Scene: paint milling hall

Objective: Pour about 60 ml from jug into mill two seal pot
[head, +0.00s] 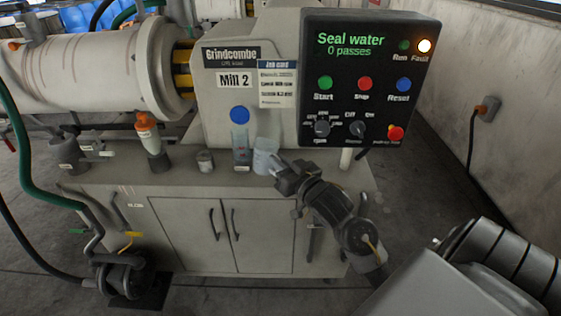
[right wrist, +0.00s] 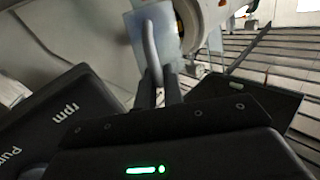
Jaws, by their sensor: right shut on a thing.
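My right gripper (head: 281,173) is shut on the jug's handle. In the right wrist view the fingers (right wrist: 158,78) close on the handle below the jug (right wrist: 168,28). The jug looks about upright in the head view. I cannot tell its liquid level or whether it touches the bench. My left gripper is not in view.
The control panel (head: 365,80) stands above and behind my right gripper, reading "Seal water, 0 passes", with the Fault lamp (head: 425,46) lit. A small grey tin (head: 205,161) and an orange-topped fitting (head: 148,132) stand left on the bench (head: 110,172).

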